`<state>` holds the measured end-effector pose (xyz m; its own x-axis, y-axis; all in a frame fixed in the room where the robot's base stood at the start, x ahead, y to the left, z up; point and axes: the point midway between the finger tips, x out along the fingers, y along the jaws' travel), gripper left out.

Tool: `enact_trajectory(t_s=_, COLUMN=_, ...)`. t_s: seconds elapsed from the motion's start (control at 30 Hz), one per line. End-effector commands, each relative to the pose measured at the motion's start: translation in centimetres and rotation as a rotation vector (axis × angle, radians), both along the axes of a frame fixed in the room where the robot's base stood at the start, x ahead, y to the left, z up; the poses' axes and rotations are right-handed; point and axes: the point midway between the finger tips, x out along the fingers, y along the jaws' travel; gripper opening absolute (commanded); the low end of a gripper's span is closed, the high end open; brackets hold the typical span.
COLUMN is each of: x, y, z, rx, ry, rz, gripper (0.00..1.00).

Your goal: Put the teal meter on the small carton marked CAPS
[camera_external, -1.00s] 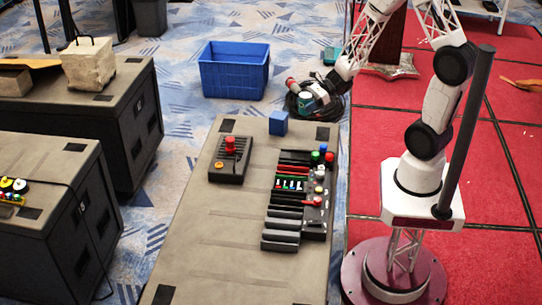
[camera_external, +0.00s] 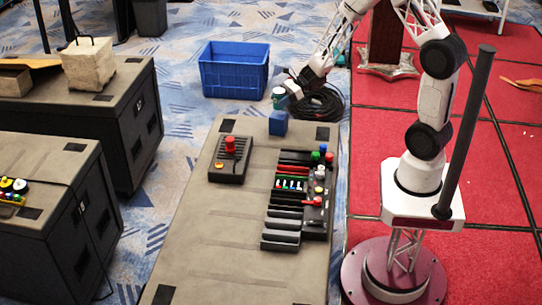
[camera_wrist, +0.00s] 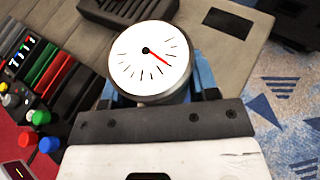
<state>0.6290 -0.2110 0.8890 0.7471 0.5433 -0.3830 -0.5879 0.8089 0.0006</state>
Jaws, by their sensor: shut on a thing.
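The meter (camera_external: 279,94) is a small round gauge with a teal body, held in my gripper (camera_external: 288,93) at the far end of the case. In the wrist view the meter (camera_wrist: 150,52) shows its white dial, black ticks and red needle, between the fingers of my gripper (camera_wrist: 158,95). A small blue box (camera_external: 278,124) stands on the far edge of the case top, just below the meter. Blue also shows behind the meter in the wrist view (camera_wrist: 203,74). I cannot read any CAPS mark, nor tell whether meter and box touch.
A control panel (camera_external: 300,205) with coloured knobs and a black box with a red knob (camera_external: 230,160) lie on the case (camera_external: 225,260). A blue crate (camera_external: 233,70) and a coiled black cable (camera_external: 320,103) are on the floor beyond. The case's left front is clear.

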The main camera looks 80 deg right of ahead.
Motion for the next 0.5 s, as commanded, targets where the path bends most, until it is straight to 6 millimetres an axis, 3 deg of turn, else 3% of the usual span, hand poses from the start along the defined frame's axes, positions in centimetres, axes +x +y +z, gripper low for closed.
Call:
enact_trajectory(t_s=0.3, x=0.0, y=0.0, z=-0.1, rx=0.000, ry=0.000, rz=0.000, gripper=0.26)
enact_trajectory(t_s=0.5, x=0.0, y=0.0, z=-1.7, rx=0.001, ry=0.001, rz=0.000, gripper=0.26)
